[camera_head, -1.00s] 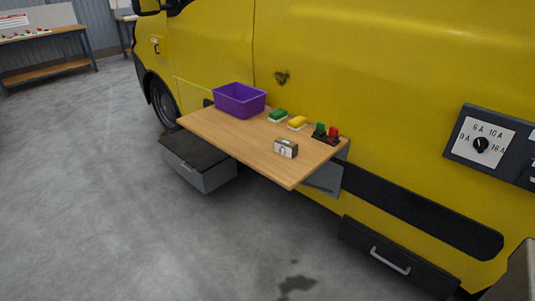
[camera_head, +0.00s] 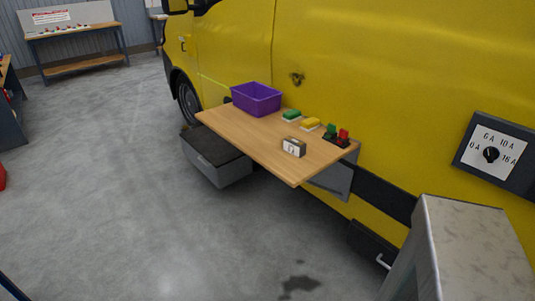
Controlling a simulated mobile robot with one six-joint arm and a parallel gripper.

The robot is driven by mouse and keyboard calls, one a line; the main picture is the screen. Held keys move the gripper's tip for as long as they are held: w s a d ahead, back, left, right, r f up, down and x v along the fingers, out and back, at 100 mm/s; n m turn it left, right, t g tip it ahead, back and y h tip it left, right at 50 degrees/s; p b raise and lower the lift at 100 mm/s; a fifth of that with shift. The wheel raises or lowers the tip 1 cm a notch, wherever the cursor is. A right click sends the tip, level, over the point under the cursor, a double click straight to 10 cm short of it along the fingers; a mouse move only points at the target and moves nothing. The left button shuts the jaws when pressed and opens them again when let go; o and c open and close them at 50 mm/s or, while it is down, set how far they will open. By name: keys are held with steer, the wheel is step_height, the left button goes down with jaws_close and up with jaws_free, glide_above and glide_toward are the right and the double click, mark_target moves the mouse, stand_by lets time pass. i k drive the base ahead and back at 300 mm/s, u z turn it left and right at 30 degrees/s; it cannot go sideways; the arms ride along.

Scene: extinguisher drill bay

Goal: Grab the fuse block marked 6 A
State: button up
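A wooden fold-out shelf (camera_head: 235,127) on the side of the yellow van holds several small blocks. A small grey-and-white block (camera_head: 294,147) stands near its front edge; the mark on its white face is too small to read. A green block (camera_head: 291,116) and a yellow block (camera_head: 310,125) lie behind it, near the van. A green piece (camera_head: 331,129) and a red piece (camera_head: 343,135) sit in a dark holder (camera_head: 336,141) at the right end. I cannot read 6 A on any block. My gripper is not in view.
A purple bin (camera_head: 257,99) stands at the shelf's far left end. A dial panel (camera_head: 497,153) reads 0A, 6A, 10A, 16A. A grey box (camera_head: 218,166) is below the shelf. A pale-topped grey stand (camera_head: 470,245) fills the near right. Floor (camera_head: 130,190) at left is clear.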

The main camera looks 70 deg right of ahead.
mark_target(295, 146)
steer(key=u, duration=0.8)
steer(key=k, duration=1.45)
steer(key=z, duration=1.15)
